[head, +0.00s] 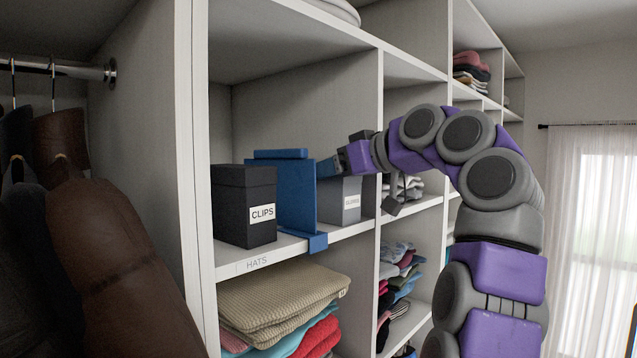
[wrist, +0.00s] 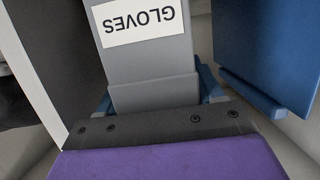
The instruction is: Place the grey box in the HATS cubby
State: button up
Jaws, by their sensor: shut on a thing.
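My gripper (head: 332,167) reaches in from the right, at the upper part of the box. Its blue fingers (wrist: 155,98) sit on both sides of the box and are shut on it. The box's underside is hidden, so I cannot tell whether it bears on the shelf.
A black CLIPS box (head: 244,206) stands left of the blue divider (head: 296,192), which also shows in the wrist view (wrist: 270,55). A vertical shelf wall (head: 371,135) lies close on the right. Folded clothes (head: 280,305) fill the cubby below. Coats (head: 100,240) hang at the left.

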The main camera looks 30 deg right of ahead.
jog(key=shift+s+d+f, duration=0.1)
jog(key=shift+s+d, duration=0.05)
jog(key=shift+s, duration=0.05)
jog(key=o, duration=0.8)
jog(key=shift+w+a, duration=0.25)
jog(key=o, duration=0.3)
jog(key=shift+w+a+r, duration=0.2)
jog(key=shift+a, duration=0.6)
jog(key=shift+o, duration=0.5)
jog(key=shift+s+a, duration=0.25)
jog(key=shift+a, duration=0.15)
jog(key=shift+d, duration=0.55)
jog(key=shift+s+d, duration=0.2)
jog(key=shift+d, duration=0.15)
jog(key=p+v, duration=0.2)
jog(key=v, duration=0.9)
jog(key=shift+s+d+r, duration=0.15)
jog(key=shift+s+r, duration=0.05)
